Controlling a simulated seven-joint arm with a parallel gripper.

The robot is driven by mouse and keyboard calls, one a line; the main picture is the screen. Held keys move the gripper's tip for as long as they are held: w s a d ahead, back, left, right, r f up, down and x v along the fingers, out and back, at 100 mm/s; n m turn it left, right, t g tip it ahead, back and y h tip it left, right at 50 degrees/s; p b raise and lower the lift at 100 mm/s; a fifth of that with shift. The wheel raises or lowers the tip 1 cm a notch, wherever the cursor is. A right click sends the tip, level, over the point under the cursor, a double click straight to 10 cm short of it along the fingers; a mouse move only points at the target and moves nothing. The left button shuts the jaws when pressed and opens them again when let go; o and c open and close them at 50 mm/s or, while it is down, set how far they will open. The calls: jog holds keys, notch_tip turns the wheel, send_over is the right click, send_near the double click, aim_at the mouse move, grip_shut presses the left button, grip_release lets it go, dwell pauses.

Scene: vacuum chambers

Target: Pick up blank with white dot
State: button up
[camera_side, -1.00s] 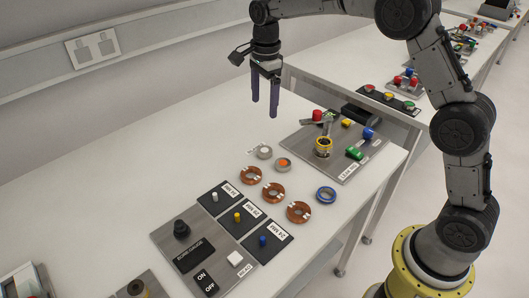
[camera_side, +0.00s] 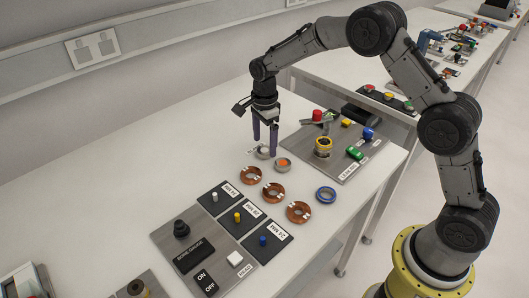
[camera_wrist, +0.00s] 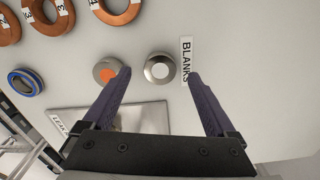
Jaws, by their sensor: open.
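The blank with the white dot (camera_side: 262,154) is a small grey disc lying on the white table. In the wrist view it (camera_wrist: 160,69) appears between my two fingertips, with nothing held. My gripper (camera_side: 265,148) points down, its purple fingers open, low over this blank; the side view shows the fingers partly in front of it. In the wrist view my open fingers (camera_wrist: 158,76) reach in from below. The blank with the orange dot (camera_wrist: 106,71) lies just left of it, its right edge partly hidden by my left finger. It also shows in the side view (camera_side: 283,164).
A white BLANKS label (camera_wrist: 186,61) lies beside my right finger. Several copper rings (camera_side: 274,193) and a blue ring (camera_side: 326,195) lie nearby. A leak test plate (camera_side: 338,165) with fittings is to the right. The table left of my gripper is clear.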

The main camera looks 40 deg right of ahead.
jog(key=shift+f, duration=1.15)
jog(key=shift+r, duration=0.1)
grip_shut()
